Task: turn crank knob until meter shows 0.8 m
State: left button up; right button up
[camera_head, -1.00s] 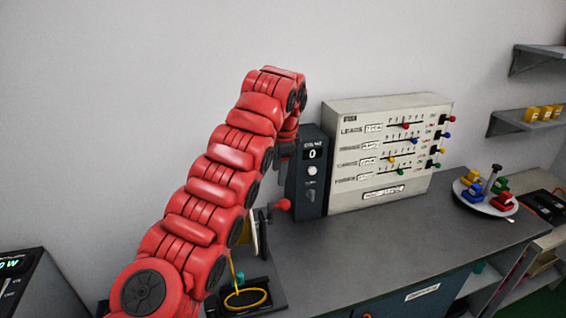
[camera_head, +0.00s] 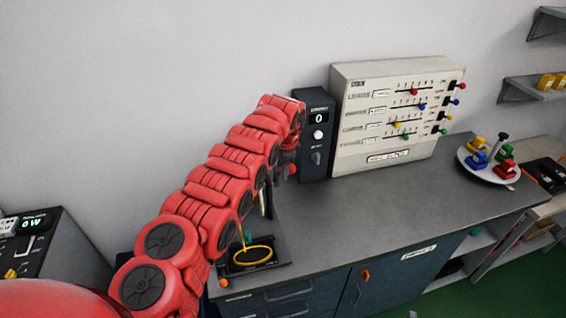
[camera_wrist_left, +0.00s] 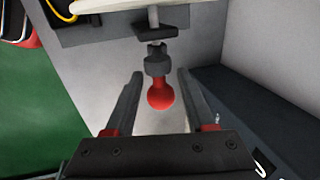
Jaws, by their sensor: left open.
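The red crank knob (camera_wrist_left: 160,96) sits on a grey shaft and lies between the two fingers of my left gripper (camera_wrist_left: 159,82) in the left wrist view. The fingers are open, with a visible gap on each side of the knob. In the head view the knob (camera_head: 293,169) is a small red spot beside the gripper, partly hidden by my arm. The dark meter box (camera_head: 315,150) stands on the bench against the wall, and its display (camera_head: 319,117) reads 0. The reel part of the crank device is mostly hidden behind my arm. My right gripper is not in view.
A beige panel (camera_head: 390,158) with coloured sliders stands right of the meter. A yellow cable loop (camera_head: 252,255) lies at the bench's left end. A round plate (camera_head: 466,160) with coloured clips is far right. The middle of the bench (camera_head: 390,205) is clear.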

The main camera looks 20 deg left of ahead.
pick_arm(q)
jog(key=shift+s+r, duration=0.1)
jog(key=shift+c, duration=0.6)
grip_shut()
jog(key=shift+o, duration=0.6)
grip_release()
jog(key=shift+r+b, duration=0.35)
jog(key=shift+b, duration=0.05)
jog(key=b+v, duration=0.4)
jog(key=v, duration=1.2)
jog(key=shift+s+r, duration=0.2)
jog(key=shift+r, duration=0.05)
